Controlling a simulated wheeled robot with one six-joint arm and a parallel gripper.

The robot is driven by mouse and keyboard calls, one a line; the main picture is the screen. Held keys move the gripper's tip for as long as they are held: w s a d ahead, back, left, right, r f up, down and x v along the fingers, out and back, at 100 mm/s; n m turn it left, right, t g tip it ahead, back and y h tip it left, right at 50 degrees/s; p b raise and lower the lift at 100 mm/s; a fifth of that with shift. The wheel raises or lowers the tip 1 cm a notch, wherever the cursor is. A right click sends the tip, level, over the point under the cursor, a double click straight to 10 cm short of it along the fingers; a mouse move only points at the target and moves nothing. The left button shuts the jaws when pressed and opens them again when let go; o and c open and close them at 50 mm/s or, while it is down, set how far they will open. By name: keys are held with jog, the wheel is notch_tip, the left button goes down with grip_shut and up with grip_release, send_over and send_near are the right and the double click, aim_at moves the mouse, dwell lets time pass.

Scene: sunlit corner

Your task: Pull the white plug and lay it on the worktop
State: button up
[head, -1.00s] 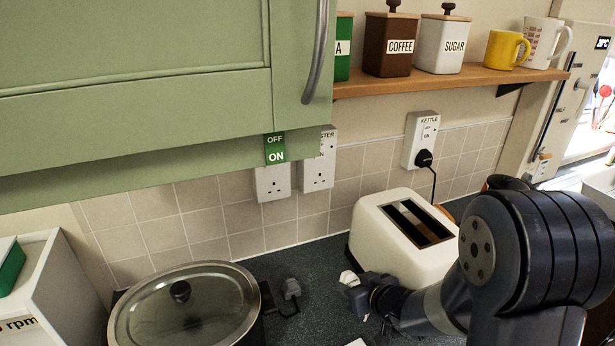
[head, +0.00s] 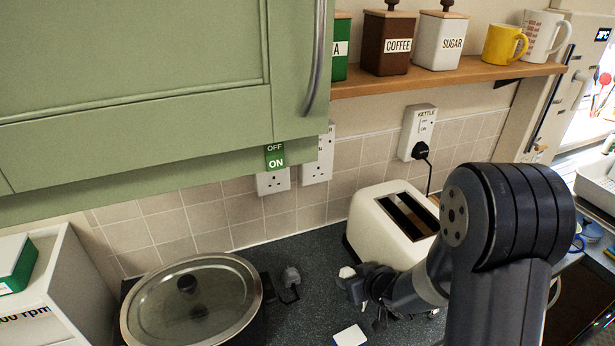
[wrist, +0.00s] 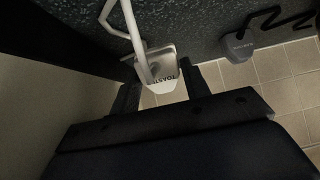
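The white plug (head: 347,272) shows at the tip of my gripper (head: 352,280), in front of the cream toaster (head: 385,220) in the head view. In the wrist view the plug (wrist: 161,75), labelled "TOASTER", sits between the two fingers of my gripper (wrist: 160,92), with its white cord running up. The fingers appear shut on it. The plug is away from the wall sockets, over the dark worktop (head: 318,262); its exact height is unclear.
A grey plug (head: 290,276) lies on the worktop beside the glass-lidded cooker (head: 192,305). A black plug (head: 421,150) sits in the "KETTLE" socket (head: 415,125). A white square (head: 350,336) lies at the front. The green cupboard (head: 150,90) overhangs the left.

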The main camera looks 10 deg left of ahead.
jog(key=o, duration=0.5)
jog(key=shift+t, duration=0.5)
jog(key=w+r, duration=0.1)
jog(key=w+d+r, duration=0.1)
jog(key=w+r, duration=0.1)
jog(key=shift+w, duration=0.25)
jog(key=shift+c, duration=0.2)
jog(key=shift+s, duration=0.15)
jog(key=shift+s+r, duration=0.15)
jog(key=s+d+r+g+p, duration=0.1)
jog(key=s+d+r, duration=0.3)
jog(key=s, duration=0.5)
jog(key=shift+d, duration=0.35)
jog(key=shift+a+f, duration=0.1)
jog(key=shift+a, duration=0.05)
jog(key=shift+s, duration=0.1)
